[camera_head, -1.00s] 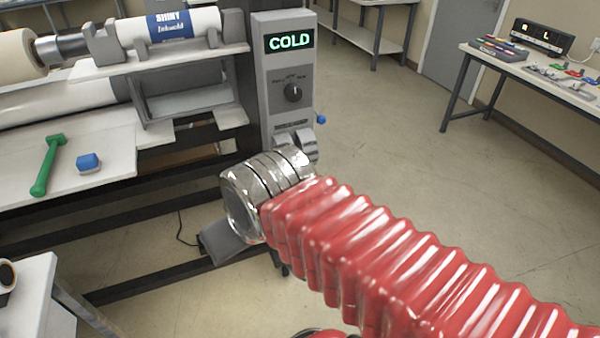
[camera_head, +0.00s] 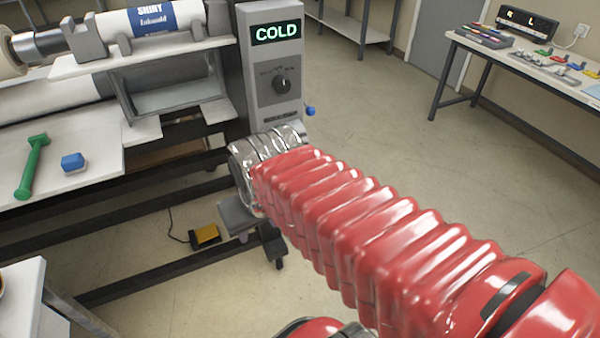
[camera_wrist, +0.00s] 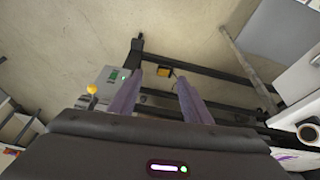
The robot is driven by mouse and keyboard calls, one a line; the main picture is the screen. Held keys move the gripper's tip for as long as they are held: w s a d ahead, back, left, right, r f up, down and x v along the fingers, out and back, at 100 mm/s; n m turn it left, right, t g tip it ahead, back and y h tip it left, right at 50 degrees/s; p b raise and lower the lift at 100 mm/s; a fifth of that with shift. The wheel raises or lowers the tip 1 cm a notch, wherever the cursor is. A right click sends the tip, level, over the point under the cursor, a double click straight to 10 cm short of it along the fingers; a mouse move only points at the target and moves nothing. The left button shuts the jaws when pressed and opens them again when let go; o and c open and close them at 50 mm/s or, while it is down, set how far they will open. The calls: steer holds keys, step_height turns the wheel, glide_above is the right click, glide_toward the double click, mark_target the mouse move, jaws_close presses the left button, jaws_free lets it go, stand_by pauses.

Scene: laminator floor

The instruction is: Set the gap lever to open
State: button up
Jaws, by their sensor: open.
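Which part is the gap lever is unclear. In the wrist view, a yellow ball-topped lever (camera_wrist: 92,89) stands left of my fingers, beside a grey box with a green light (camera_wrist: 115,77). My gripper (camera_wrist: 158,80) is open and empty, its two fingers apart. In the head view, my arm partly covers the gripper, below and in front of the panel.
A yellow pedal-like box (camera_head: 206,236) sits on the floor by the dark frame. A table (camera_head: 520,65) stands at the right; the floor between is clear.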

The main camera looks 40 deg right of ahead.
steer(key=s+d+f+m+t+h, duration=0.1)
steer(key=s+d+f+h, duration=0.15)
steer(key=d+f, duration=1.2)
steer(key=s+d+f+h, duration=0.1)
steer(key=s+d+f, duration=0.2)
steer(key=d+f, duration=1.2)
steer(key=w+a+r+n+t+y, duration=0.2)
steer(key=w+r+t, duration=0.2)
steer(key=r+t, duration=0.2)
steer(key=w+a+r+n+t+y, duration=0.2)
steer(key=w+r+t, duration=0.2)
steer(key=r+t, duration=0.3)
step_height(320, 180, up, 3)
steer(key=shift+a+f, duration=0.15)
steer(key=shift+a, duration=0.2)
steer(key=shift+w, duration=0.1)
steer(key=shift+w+d, duration=0.2)
steer(key=shift+w, duration=6.6)
